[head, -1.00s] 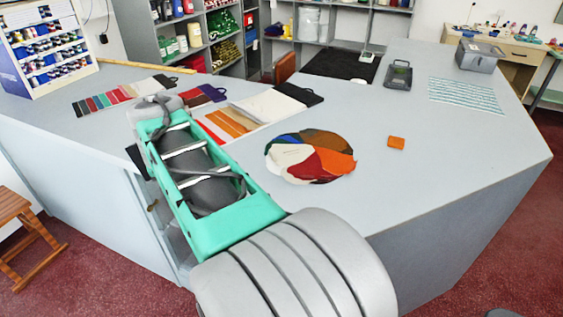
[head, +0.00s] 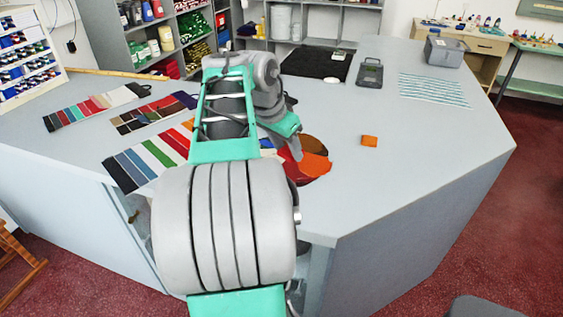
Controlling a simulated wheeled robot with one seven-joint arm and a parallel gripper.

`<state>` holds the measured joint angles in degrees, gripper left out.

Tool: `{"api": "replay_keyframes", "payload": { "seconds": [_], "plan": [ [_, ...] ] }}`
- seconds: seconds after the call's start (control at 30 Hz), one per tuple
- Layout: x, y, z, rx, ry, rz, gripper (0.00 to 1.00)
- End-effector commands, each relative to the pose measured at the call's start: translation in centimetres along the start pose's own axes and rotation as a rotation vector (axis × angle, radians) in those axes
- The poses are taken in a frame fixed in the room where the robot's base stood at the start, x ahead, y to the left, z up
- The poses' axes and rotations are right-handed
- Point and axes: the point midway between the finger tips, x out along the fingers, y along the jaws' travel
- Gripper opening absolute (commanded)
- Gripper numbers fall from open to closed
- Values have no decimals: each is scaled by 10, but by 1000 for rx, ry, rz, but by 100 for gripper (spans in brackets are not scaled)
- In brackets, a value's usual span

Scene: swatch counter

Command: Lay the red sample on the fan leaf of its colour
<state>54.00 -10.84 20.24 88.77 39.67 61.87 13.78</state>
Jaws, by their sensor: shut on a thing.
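The fan (head: 316,166) of coloured leaves lies on the counter, partly covered by my arm. Its orange, brown and red leaves show on the right, and a bit of blue shows at the left. My gripper (head: 294,150) points down over the far part of the fan. It is shut on the red sample, which is mostly hidden by the hand, so I cannot tell whether it touches a leaf. An orange sample (head: 369,141) lies alone on the counter to the right of the fan.
Striped swatch cards (head: 150,160) lie to the left. A black mat (head: 315,64), a dark tray-like device (head: 369,73), a grey box (head: 449,51) and a teal striped sheet (head: 434,90) lie towards the back. The right front of the counter (head: 420,150) is clear.

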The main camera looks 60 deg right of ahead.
Motion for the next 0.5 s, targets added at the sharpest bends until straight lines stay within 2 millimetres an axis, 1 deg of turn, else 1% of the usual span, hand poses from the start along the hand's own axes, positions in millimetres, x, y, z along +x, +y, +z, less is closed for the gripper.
{"api": "replay_keyframes", "payload": {
  "seconds": [0.03,0.1,0.2,0.37,0.4,0.5],
  "plan": [
    [11,-11,-3,-2,-3,4,5],
    [30,-21,-2,-3,-3,2,5],
    [48,-34,-3,-2,-2,1,5],
    [64,-44,-4,-2,0,0,5],
    [69,-47,-3,-2,-1,1,5],
    [86,-47,4,-3,-2,1,5]
  ]
}}
